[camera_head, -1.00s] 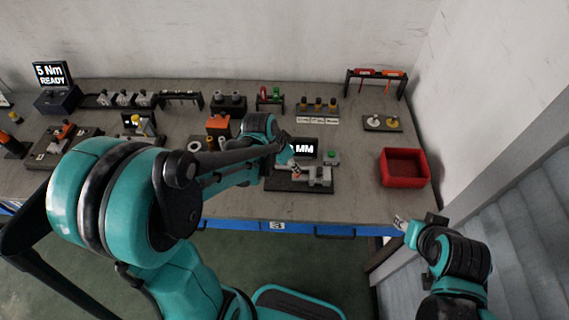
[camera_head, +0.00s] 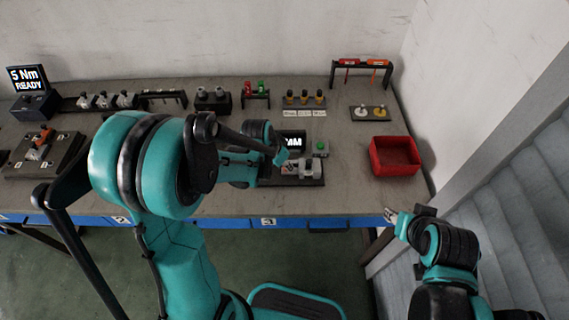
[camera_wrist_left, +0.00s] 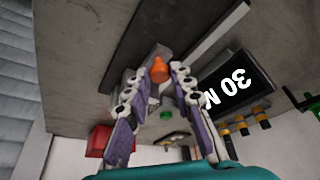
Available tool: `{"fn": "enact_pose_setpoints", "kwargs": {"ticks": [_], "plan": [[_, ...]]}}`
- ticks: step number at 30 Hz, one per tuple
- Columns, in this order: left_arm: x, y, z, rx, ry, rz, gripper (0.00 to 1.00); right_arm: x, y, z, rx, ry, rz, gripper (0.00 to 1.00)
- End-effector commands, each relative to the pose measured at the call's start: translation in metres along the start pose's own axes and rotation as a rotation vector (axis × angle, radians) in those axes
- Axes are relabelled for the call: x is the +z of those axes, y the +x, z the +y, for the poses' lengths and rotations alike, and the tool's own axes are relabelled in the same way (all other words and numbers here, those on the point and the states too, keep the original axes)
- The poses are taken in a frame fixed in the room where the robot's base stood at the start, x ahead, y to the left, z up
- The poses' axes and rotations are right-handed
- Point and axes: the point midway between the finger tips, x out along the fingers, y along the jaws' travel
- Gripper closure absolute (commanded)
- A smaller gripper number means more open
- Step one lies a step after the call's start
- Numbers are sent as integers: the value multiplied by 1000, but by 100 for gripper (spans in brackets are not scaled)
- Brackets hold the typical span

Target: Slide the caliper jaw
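The caliper fixture (camera_head: 305,181) stands on the bench below a small dark display (camera_head: 292,139) reading MM, with a green button (camera_head: 321,147) beside it. The light grey caliper parts (camera_head: 305,167) lie on its dark base, partly hidden by my left gripper (camera_head: 283,157). In the left wrist view an orange peg-like piece (camera_wrist_left: 159,70) shows between the fingertips of my left gripper (camera_wrist_left: 160,74). The fingers look apart, with narrow gaps beside the piece; contact is unclear. My right gripper (camera_head: 390,215) hangs off the bench's front edge, away from the caliper; its fingers are too small to judge.
A red bin (camera_head: 396,170) stands right of the caliper. A rack with red and orange tools (camera_head: 361,64) and a tray with two round parts (camera_head: 370,112) stand behind it. Several fixtures line the back. The front right bench strip is clear.

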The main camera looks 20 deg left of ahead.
Motion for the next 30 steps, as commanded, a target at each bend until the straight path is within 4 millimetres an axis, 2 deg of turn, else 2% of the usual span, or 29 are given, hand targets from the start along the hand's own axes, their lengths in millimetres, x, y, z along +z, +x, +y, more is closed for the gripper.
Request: {"fn": "enact_pose_setpoints", "kwargs": {"ticks": [2, 8, 15, 23, 24, 25, 26, 30], "plan": [[0, 0, 0, 0, 0, 0, 100, 0, 0, 0, 0, 0, 0, 60], [2, -1, -2, 0, -1, 0, 100, 0, 0, 0, 0, 0, 0, 60], [22, -9, -24, -1, -3, 1, 100, 2, 2, 0, 0, 0, 0, 60], [23, -10, -26, -3, -1, -2, 100, 1, 2, 0, 0, 0, 0, 60], [23, -10, -26, -3, -1, -2, 71, 1, 2, 0, 0, 0, 0, 60], [23, -10, -26, -3, -1, -2, 63, 1, 2, 0, 0, 0, 0, 60], [23, -10, -26, -3, -1, -2, 57, 1, 2, 0, 0, 0, 0, 60], [23, -9, -25, -2, 0, -1, 57, 1, 2, 0, 0, 0, 0, 60]]}}
